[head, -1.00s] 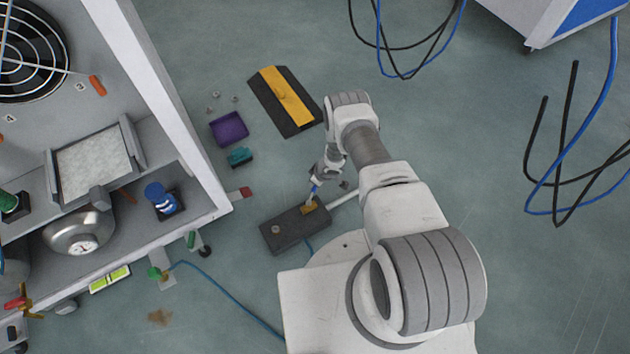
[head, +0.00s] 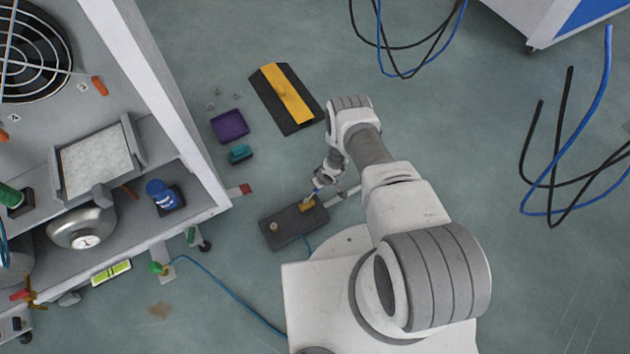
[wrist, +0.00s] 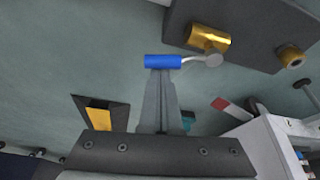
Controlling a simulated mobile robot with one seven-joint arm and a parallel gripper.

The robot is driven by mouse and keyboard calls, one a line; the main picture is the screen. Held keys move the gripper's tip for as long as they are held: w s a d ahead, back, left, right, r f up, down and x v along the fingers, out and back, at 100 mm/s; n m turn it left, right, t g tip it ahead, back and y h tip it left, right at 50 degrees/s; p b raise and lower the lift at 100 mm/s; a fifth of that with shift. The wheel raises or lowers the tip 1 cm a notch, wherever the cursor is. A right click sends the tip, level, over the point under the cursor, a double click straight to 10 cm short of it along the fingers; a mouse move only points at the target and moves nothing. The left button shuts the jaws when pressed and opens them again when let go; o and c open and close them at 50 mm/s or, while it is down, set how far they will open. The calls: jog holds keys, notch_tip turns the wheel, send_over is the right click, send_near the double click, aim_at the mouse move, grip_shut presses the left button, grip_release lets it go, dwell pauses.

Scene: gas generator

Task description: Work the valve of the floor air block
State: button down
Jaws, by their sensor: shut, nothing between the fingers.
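The floor air block is a dark grey block (head: 285,227) on the floor beside my base; it fills the top right of the wrist view (wrist: 265,20). A brass valve (wrist: 208,38) sits on it, with a bent metal lever ending in a blue handle sleeve (wrist: 163,61). A brass port (wrist: 291,58) shows farther right on the block. My gripper (wrist: 161,76) is shut, its fingertips right at the blue handle, seemingly touching or just short of it. In the head view my gripper (head: 318,190) is small and close to the brass valve (head: 307,204).
A blue hose (head: 232,298) runs along the floor by my base. A purple tray (head: 230,126), a teal piece (head: 240,154) and a black-yellow ramp (head: 287,98) lie beyond the block. The grey cabinet (head: 165,110) stands at left. Floor between is clear.

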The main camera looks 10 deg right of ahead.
jog(key=shift+s+d+m, duration=0.15)
jog(key=shift+s+m, duration=0.15)
jog(key=shift+m, duration=0.2)
jog(key=shift+s+d, duration=0.2)
jog(key=shift+s, duration=0.1)
